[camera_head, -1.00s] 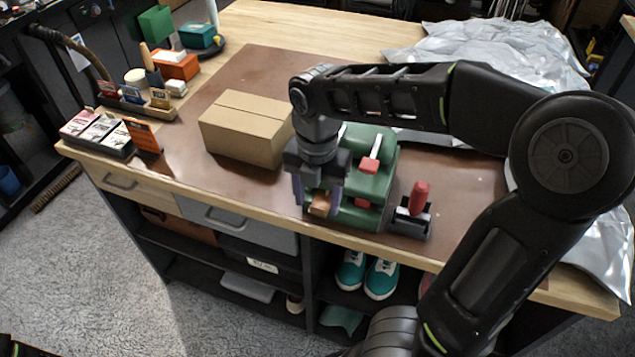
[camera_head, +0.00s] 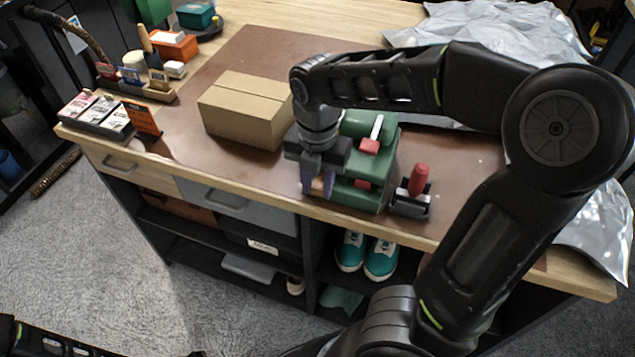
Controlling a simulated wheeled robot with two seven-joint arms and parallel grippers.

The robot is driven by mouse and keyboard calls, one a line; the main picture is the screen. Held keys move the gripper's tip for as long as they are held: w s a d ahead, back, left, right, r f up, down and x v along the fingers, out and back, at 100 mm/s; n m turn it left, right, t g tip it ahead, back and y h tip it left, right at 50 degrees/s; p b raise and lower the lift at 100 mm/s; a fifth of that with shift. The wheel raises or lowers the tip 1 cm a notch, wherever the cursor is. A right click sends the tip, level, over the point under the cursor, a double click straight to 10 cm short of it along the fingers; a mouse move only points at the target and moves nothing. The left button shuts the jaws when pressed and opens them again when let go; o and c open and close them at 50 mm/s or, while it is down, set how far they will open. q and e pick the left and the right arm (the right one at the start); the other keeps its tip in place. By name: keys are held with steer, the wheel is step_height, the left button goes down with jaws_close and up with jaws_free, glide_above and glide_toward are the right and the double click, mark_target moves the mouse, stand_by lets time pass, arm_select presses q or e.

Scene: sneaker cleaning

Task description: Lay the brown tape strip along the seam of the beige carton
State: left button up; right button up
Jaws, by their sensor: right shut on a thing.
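The beige carton (camera_head: 244,108) sits closed on the brown mat, its seam running along the top. My right gripper (camera_head: 317,188) points down in front of the green tape dispenser (camera_head: 378,150), to the right of the carton. Its fingers are shut on the brown tape strip (camera_head: 318,184), of which only a small piece shows between them at the front of the dispenser. I cannot tell whether the strip is still joined to the dispenser. Part of my left arm shows at the bottom left; its gripper is not in view.
A red-handled tool in a black holder (camera_head: 413,190) stands right of the dispenser. A card rack (camera_head: 105,118) and a supply tray (camera_head: 150,90) are at the left. Silver wrapping (camera_head: 490,50) covers the back right. The mat (camera_head: 185,140) is clear left of the carton.

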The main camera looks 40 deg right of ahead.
jaws_close()
steer(key=s+a+p, duration=0.1)
steer(key=s+a, duration=0.4)
steer(key=a, duration=0.3)
steer(key=shift+s+p, duration=0.3)
steer(key=shift+s, duration=0.05)
stand_by(0.9)
steer(key=shift+a+r, duration=0.1)
step_height(320, 180, up, 8)
steer(key=p, duration=0.6)
stand_by(0.4)
